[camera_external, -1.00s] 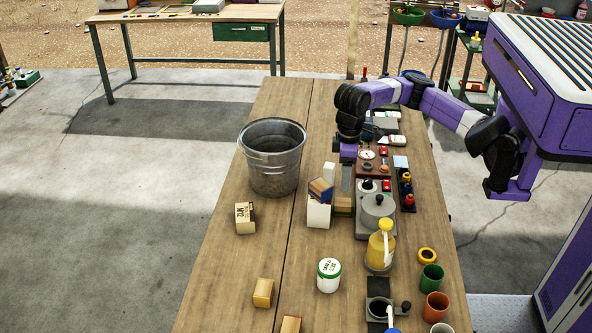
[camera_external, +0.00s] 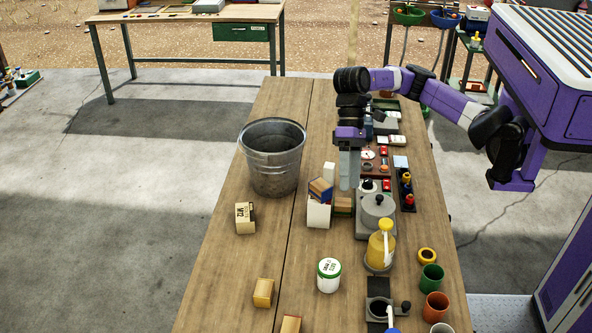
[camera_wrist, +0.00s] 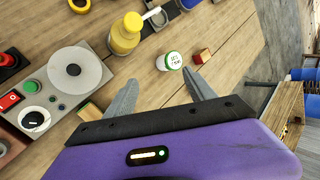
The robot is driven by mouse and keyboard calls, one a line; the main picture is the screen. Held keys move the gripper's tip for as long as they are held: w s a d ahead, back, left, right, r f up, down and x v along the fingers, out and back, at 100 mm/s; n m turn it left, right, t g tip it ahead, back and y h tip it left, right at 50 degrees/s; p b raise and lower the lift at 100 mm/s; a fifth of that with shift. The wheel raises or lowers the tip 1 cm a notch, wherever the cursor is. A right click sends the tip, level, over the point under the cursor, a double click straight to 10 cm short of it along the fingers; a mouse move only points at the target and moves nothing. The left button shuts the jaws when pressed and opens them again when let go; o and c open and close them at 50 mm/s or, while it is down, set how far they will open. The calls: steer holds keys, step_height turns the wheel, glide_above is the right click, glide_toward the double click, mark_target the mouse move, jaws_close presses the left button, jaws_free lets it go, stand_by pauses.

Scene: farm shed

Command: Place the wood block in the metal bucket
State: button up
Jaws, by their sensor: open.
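The metal bucket (camera_external: 272,158) stands upright on the left side of the workbench, its visible inside empty. Several wood-coloured blocks are in view, and I cannot tell which one is meant. One wood block (camera_external: 263,292) lies near the front left, and another (camera_external: 290,325) is cut by the bottom edge. A wood block with a blue edge (camera_external: 320,188) leans on top of a white box. A green-and-wood block (camera_external: 343,205) lies beside that box; one like it shows in the wrist view (camera_wrist: 90,110) by the left finger. My gripper (camera_external: 349,185) is open and empty, pointing down above the bench, right of the bucket.
A small labelled box (camera_external: 245,217) sits below the bucket. A grey device with a round plate (camera_external: 376,210), a yellow bottle (camera_external: 380,246) and a white jar (camera_external: 329,275) stand right of the middle. Coloured cups line the right edge. The bench's left front is mostly clear.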

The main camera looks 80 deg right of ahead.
steer(key=w+a+r+m+y+p, duration=0.25)
steer(key=a+r+m+y, duration=0.55)
steer(key=r, duration=0.6)
steer(key=w+r+m+t+y+p, duration=0.45)
steer(key=w+r+m+t, duration=0.25)
steer(key=r+m, duration=0.45)
steer(key=w+d+f+m+t+h+p, duration=0.15)
steer(key=w+d+m+t+h, duration=0.5)
steer(key=m, duration=0.75)
steer(key=w+d+r+m+t+h+p, duration=0.15)
steer(key=w+d+m+t+h, duration=0.55)
steer(key=m, duration=0.7)
steer(key=m+g+h+p, duration=0.6)
steer(key=m+g+p, duration=0.3)
steer(key=m+g, duration=1.15)
glide_above(343, 202)
step_height(343, 202, down, 38)
steer(key=shift+s+d+f, duration=0.1)
steer(key=shift+s, duration=0.05)
steer(key=shift+f+b, duration=0.8)
steer(key=shift+f, duration=1.15)
steer(key=shift+f+p, duration=0.4)
steer(key=shift+f, duration=2.1)
jaws_close()
